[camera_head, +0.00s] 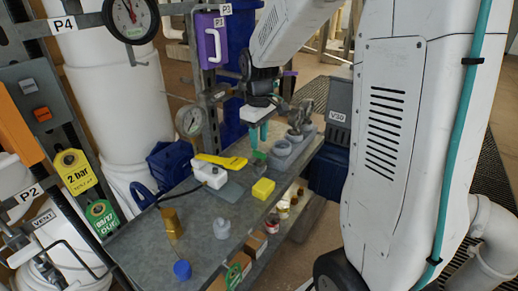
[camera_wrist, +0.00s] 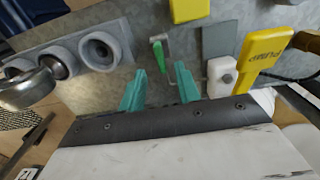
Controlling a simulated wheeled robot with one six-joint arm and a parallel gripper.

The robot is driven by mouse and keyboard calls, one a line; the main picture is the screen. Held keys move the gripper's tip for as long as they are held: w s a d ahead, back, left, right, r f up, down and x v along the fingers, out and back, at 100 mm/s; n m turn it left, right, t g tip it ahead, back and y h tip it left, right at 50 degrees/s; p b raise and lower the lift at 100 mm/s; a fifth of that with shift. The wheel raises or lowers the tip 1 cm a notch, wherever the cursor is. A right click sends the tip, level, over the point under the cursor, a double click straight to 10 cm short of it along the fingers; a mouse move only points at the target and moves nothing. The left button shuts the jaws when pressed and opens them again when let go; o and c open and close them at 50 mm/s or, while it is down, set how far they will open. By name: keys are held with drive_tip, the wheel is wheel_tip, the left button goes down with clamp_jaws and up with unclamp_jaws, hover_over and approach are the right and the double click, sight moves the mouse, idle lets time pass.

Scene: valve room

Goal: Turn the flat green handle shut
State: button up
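The small green handle (camera_head: 259,155) sits on the grey bench top (camera_head: 150,232), just below my gripper in the head view. In the wrist view the green handle (camera_wrist: 162,54) shows between and just beyond my fingertips, with a short metallic piece at its far end. My gripper (camera_wrist: 161,69) has its two teal fingers well apart with nothing held between them. In the head view my gripper (camera_head: 258,144) points down over the bench. Whether a fingertip touches the handle cannot be told.
A yellow handle (camera_wrist: 258,62) on a white body (camera_wrist: 222,76) lies right of the green handle in the wrist view. Grey ring-shaped fittings (camera_wrist: 100,50) stand left. A gauge (camera_head: 189,121) stands behind.

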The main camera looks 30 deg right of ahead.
sight(259, 152)
drive_tip(key=shift+f, duration=2.15)
clamp_jaws()
